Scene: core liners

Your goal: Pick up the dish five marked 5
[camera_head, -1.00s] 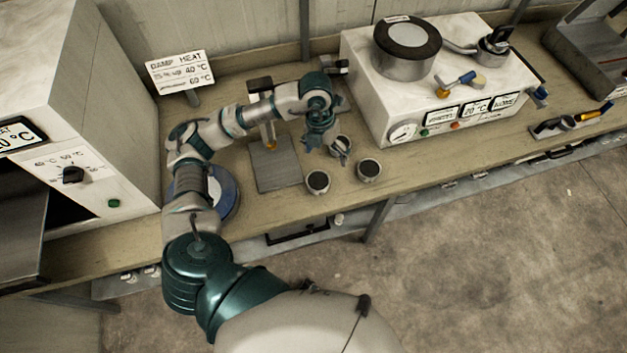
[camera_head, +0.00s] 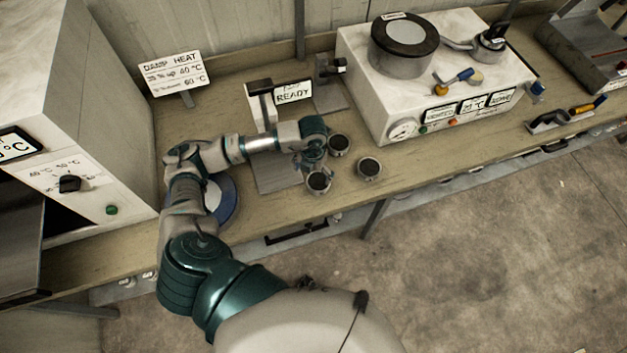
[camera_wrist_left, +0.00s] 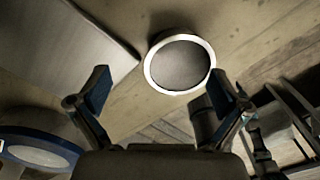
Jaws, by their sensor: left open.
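Three small round dishes with dark contents stand on the bench in the head view: a front-left dish (camera_head: 318,183), a right dish (camera_head: 369,168) and a back dish (camera_head: 339,144). No number 5 is readable on any of them. My left gripper (camera_head: 312,165) is above and just behind the front-left dish, partly covering its back edge. In the left wrist view one dish (camera_wrist_left: 180,63) with a pale rim lies beyond the fingertips. My left gripper (camera_wrist_left: 160,92) is open there, with nothing between its fingers. My right gripper is not in view.
A grey plate (camera_head: 277,180) lies left of the dishes. A blue-rimmed round item (camera_head: 222,200) sits near my arm. A white instrument box (camera_head: 440,80) stands behind right, and a READY sign (camera_head: 294,92) behind. The bench's front edge is close to the dishes.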

